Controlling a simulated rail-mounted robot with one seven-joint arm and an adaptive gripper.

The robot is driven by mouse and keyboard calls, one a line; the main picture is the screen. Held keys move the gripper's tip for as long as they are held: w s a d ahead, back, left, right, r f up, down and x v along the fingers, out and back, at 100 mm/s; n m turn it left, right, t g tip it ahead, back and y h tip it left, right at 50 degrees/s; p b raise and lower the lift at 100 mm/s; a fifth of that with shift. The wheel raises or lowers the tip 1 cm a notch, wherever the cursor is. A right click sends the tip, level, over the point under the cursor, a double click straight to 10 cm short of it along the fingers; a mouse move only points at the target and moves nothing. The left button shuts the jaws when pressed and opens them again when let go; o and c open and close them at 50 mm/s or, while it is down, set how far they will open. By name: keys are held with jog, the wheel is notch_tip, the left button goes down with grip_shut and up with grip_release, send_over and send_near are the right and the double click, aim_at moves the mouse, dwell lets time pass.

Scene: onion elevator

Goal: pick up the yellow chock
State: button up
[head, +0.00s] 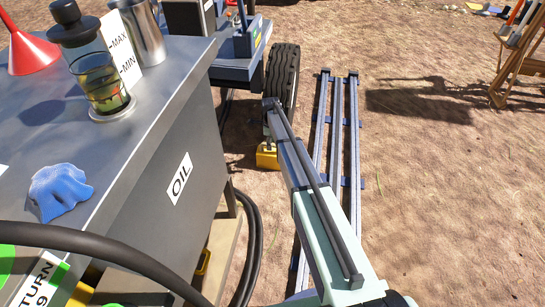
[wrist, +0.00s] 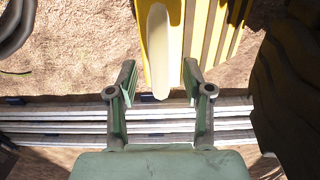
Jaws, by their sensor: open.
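The yellow chock (head: 267,157) sits on the dirt beside the dark tyre, partly hidden by my arm in the head view. In the wrist view the ridged yellow chock (wrist: 206,35) fills the top middle. A pale rounded bar (wrist: 161,55) runs down its front, and its lower end lies between my fingertips in the picture. My gripper (wrist: 159,84) is open, with one finger on each side of that bar. I see no contact, and the depth between them is hard to tell. In the head view my fingers are mostly hidden.
The tyre (head: 283,75) stands close by the chock and also shows at the right in the wrist view (wrist: 290,90). Metal rails (head: 322,110) lie on the ground to the right. The grey oil cabinet (head: 150,150) and a black hose (head: 253,245) are at the left.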

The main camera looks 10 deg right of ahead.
notch_tip(320, 180, down, 2)
grip_shut()
jog(key=shift+r, duration=0.1)
dwell(0.4)
